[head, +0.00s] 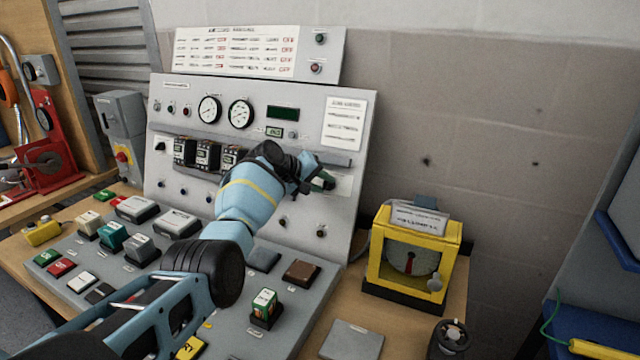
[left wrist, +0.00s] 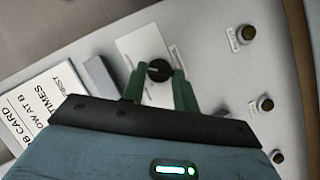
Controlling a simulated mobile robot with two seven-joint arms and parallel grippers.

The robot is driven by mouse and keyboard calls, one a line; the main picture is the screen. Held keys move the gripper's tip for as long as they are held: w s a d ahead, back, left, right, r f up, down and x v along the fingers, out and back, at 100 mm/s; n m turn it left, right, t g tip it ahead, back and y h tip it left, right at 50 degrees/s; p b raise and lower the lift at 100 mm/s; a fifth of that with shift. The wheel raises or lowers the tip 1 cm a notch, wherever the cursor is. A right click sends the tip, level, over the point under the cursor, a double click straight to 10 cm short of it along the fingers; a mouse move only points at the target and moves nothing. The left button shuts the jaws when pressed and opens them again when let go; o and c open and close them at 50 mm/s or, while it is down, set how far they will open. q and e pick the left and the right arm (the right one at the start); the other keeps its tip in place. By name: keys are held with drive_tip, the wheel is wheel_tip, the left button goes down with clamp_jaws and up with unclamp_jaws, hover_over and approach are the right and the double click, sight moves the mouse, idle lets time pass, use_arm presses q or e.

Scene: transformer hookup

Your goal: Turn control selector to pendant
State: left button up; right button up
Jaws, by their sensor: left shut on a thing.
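The control selector (left wrist: 158,70) is a round black knob on a pale plate on the grey panel. In the left wrist view it sits between the two green fingertips of my left gripper (left wrist: 160,88), which is shut on it. In the head view my left gripper (head: 322,181) reaches the right side of the upright panel (head: 340,230), and its fingers and wrist hide the knob. The lettering around the knob is too small to read. My right gripper does not show.
Below the panel, a sloped desk (head: 215,335) carries several coloured blocks. A yellow-framed dial box (head: 412,258) stands to the right on the wooden table. A grey box with a red knob (head: 122,140) stands at the left. A ledge (head: 335,160) juts out just above my gripper.

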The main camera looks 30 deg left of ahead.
use_arm(q)
drive_tip(key=shift+m, duration=0.3)
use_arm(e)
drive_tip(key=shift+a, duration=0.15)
use_arm(q)
drive_tip(key=o, duration=1)
drive_tip(key=shift+c, duration=0.2)
drive_tip(key=shift+s+r, duration=0.15)
drive_tip(key=shift+r, duration=0.1)
drive_tip(key=p+v, duration=0.3)
drive_tip(key=v, duration=0.4)
drive_tip(key=shift+s, duration=0.2)
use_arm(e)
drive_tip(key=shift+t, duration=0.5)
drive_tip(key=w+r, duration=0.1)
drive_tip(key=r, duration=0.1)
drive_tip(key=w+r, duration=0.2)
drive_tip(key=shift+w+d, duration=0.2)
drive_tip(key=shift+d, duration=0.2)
